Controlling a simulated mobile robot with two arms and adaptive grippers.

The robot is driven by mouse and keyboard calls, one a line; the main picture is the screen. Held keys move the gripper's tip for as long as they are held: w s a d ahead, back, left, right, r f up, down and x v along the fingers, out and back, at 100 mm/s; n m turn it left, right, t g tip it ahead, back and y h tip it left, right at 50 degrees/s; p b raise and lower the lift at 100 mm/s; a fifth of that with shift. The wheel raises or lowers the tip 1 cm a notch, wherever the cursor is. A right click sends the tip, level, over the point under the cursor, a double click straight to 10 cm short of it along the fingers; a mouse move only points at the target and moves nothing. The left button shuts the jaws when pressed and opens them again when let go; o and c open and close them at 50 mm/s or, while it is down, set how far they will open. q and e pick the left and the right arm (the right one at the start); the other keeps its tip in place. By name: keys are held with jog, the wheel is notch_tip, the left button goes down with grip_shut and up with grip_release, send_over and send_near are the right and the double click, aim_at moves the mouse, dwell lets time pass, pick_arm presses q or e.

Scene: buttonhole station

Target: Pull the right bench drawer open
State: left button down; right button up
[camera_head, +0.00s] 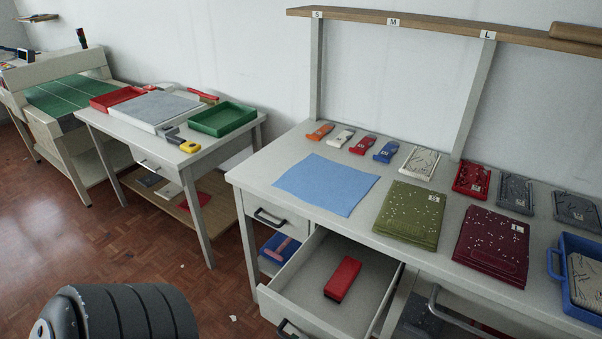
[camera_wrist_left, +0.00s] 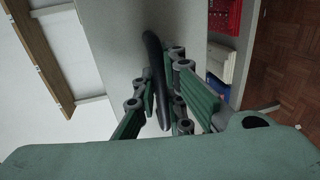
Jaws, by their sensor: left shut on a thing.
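The bench (camera_head: 265,165) has a closed left drawer (camera_head: 285,212) with a dark handle. To its right, the right bench drawer (camera_head: 290,280) stands pulled out and open, with a red block-like item (camera_head: 343,279) inside. Its dark handle (camera_head: 285,328) is partly cut off by the bottom edge of the head view. In the left wrist view my left gripper (camera_wrist_left: 163,112), with green fingers, is shut around a long dark handle bar (camera_wrist_left: 153,60) in front of a pale grey panel. The left gripper is not visible in the head view. My right gripper is in neither view.
On the bench top lie a blue cloth (camera_head: 327,184), green folded fabric (camera_head: 410,213), maroon folded fabric (camera_head: 490,243) and a blue tray (camera_head: 562,268). A side table (camera_head: 222,148) stands to the left. The red floor (camera_head: 150,245) between is mostly clear.

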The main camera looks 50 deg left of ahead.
pick_arm(q)
jog(key=c, duration=1.8)
grip_release()
jog(key=v, duration=1.2)
